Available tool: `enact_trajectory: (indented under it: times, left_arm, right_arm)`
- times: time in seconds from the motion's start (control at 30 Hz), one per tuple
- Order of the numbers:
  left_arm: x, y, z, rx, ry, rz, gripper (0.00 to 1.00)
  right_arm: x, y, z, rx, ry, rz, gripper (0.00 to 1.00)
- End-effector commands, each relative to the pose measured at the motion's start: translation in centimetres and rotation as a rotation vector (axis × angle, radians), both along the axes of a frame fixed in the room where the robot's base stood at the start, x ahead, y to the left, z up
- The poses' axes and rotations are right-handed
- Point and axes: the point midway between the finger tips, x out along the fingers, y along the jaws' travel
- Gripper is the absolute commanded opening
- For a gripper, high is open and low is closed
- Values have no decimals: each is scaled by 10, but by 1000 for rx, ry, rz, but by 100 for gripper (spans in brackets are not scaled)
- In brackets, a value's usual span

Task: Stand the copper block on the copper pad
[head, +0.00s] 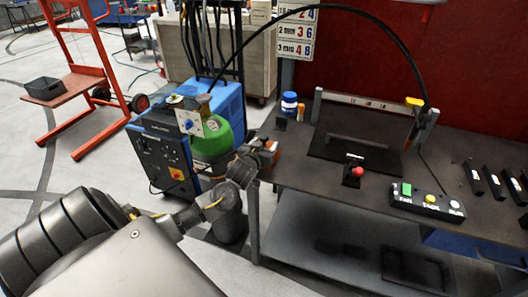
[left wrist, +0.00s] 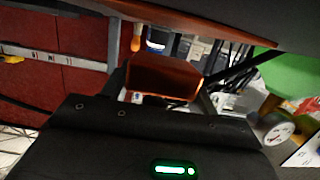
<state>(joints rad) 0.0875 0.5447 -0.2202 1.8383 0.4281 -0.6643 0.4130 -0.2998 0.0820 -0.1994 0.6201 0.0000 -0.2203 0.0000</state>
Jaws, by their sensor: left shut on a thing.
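My left gripper (head: 265,150) is at the left end of the dark workbench, in front of the green cylinder. It is shut on the copper block (left wrist: 165,78), which shows as an orange-brown shape beyond the dark gripper body in the left wrist view. In the head view only a small orange part of the block (head: 273,146) shows past the fingers. I cannot tell whether the block touches the bench. I cannot make out the copper pad in either view. My right gripper is not in view.
A blue-white tub (head: 289,103) and a small orange bottle (head: 300,112) stand at the bench's back left. A black plate with a framed bar (head: 355,140), a red-knobbed control (head: 354,172) and a button box (head: 427,203) are further right. The green cylinder (head: 213,138) stands left of the bench.

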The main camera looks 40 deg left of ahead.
Motion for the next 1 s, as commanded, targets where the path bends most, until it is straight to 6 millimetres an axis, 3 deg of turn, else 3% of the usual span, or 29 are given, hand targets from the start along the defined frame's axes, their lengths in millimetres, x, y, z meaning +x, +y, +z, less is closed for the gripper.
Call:
enact_trajectory:
  times: [0.2,0.6,0.63,0.77,1.0]
  left_arm:
    - [0,0,-24,1,-2,0,18]
    - [0,0,-31,0,-2,-1,18]
    - [-1,0,-32,-1,1,-1,63]
    - [-1,0,-32,0,1,-1,80]
    - [-1,0,-31,0,1,-1,81]
  right_arm:
    - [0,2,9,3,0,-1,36]
    - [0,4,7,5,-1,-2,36]
    - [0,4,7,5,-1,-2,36]
    - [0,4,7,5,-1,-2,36]
    - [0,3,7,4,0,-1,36]
